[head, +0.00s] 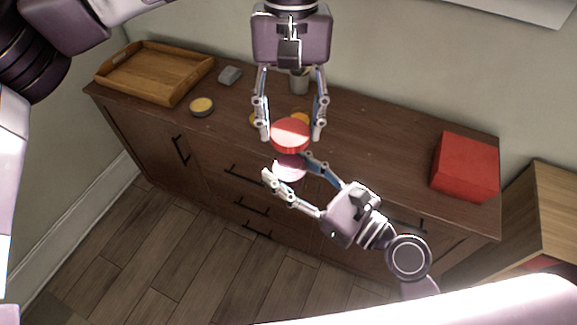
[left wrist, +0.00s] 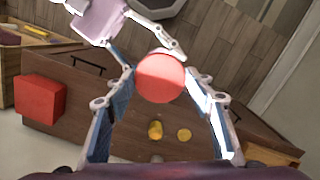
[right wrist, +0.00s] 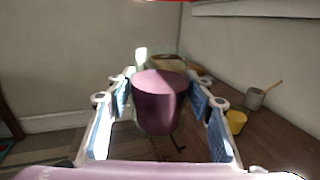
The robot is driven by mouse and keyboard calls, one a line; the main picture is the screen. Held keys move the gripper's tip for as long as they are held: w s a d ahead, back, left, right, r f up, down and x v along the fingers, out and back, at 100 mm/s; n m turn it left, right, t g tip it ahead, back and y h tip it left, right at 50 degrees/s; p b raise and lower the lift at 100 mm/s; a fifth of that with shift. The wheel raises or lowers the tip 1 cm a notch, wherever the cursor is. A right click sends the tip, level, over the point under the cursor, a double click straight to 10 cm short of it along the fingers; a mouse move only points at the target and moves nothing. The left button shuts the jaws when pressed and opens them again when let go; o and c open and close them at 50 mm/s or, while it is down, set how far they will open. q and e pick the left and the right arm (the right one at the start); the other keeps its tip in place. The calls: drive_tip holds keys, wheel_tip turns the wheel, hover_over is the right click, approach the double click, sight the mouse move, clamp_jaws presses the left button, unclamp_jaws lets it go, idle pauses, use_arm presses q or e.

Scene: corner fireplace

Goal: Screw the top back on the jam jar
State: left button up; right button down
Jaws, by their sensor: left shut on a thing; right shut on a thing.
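The red jar top (head: 290,134) is a round disc. My left gripper (head: 291,137) is shut on it, with a finger on each side; the top also shows in the left wrist view (left wrist: 160,78). The jam jar (head: 290,168) is purple and is held in front of the cabinet. My right gripper (head: 288,167) is shut on it, and the jar appears upright between the fingers in the right wrist view (right wrist: 160,105). The top is above the jar, apart from it: only its red edge shows at the top of the right wrist view. The top hides part of the jar in the head view.
The dark wooden cabinet (head: 375,150) carries a wooden tray (head: 150,75), a grey object (head: 230,75), a round tin (head: 202,106), a grey pot (head: 299,82), yellow items behind the top and a red box (head: 466,167). A lighter wooden unit (head: 555,215) stands at right.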

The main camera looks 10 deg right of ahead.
sight(290, 130)
use_arm(q)
drive_tip(key=shift+f, duration=1.65)
drive_tip(key=shift+s, duration=0.1)
drive_tip(key=shift+f, duration=0.85)
drive_tip(key=shift+f, duration=0.55)
